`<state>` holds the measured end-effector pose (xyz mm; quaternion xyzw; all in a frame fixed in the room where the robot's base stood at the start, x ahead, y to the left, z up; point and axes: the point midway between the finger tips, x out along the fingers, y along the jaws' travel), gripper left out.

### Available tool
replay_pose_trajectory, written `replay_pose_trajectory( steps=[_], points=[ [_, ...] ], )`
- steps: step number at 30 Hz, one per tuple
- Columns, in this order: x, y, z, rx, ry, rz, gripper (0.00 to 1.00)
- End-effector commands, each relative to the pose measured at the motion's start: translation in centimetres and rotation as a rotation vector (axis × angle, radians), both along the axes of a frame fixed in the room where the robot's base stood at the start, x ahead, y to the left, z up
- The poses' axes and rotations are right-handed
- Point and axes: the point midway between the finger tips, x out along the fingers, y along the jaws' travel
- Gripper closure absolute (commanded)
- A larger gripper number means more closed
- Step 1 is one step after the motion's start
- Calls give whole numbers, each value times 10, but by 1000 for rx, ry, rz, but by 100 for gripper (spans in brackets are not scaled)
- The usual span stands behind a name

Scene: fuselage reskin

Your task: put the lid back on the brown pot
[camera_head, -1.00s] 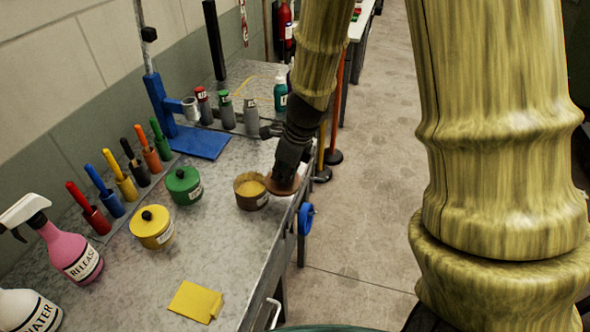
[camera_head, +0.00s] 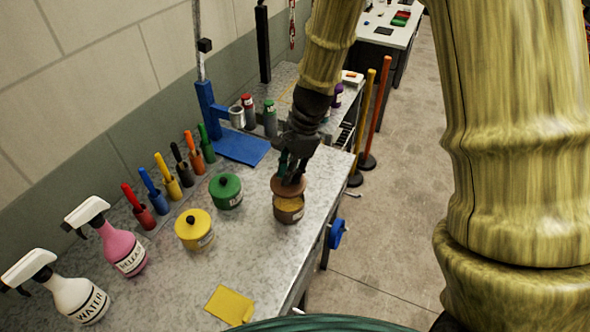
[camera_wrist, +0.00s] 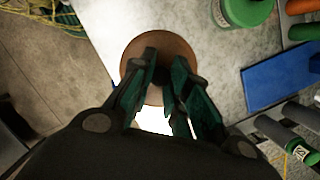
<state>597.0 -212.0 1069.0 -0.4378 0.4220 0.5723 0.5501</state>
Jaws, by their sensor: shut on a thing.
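The brown pot (camera_head: 288,213) stands open near the bench's right edge, and yellowish contents show inside it. Its brown round lid (camera_head: 287,187) is held by my gripper (camera_head: 291,176), just above the pot's far side in the head view. The lid covers part of the opening in that view; I cannot tell whether it touches the rim. In the wrist view my gripper (camera_wrist: 165,64) is shut on the lid's knob, which the fingers mostly hide. The lid (camera_wrist: 133,50) hides the pot there.
A green pot (camera_head: 226,191) and a yellow pot (camera_head: 194,231) stand to the left, lids on. Several coloured-handled tools, two spray bottles and a blue stand (camera_head: 240,148) are farther left and back. A yellow cloth (camera_head: 230,305) lies in front. Bare bench surrounds the brown pot.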

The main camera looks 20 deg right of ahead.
Motion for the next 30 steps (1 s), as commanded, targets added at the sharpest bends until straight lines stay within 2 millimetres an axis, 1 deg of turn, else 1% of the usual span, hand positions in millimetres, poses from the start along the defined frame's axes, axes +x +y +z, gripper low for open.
replay_pose_trajectory(
  steps=[20, 30],
  points=[
    [-1, -2, -44, 0, 0, -7, 100],
    [-1, -2, -62, 0, 1, -7, 100]
  ],
)
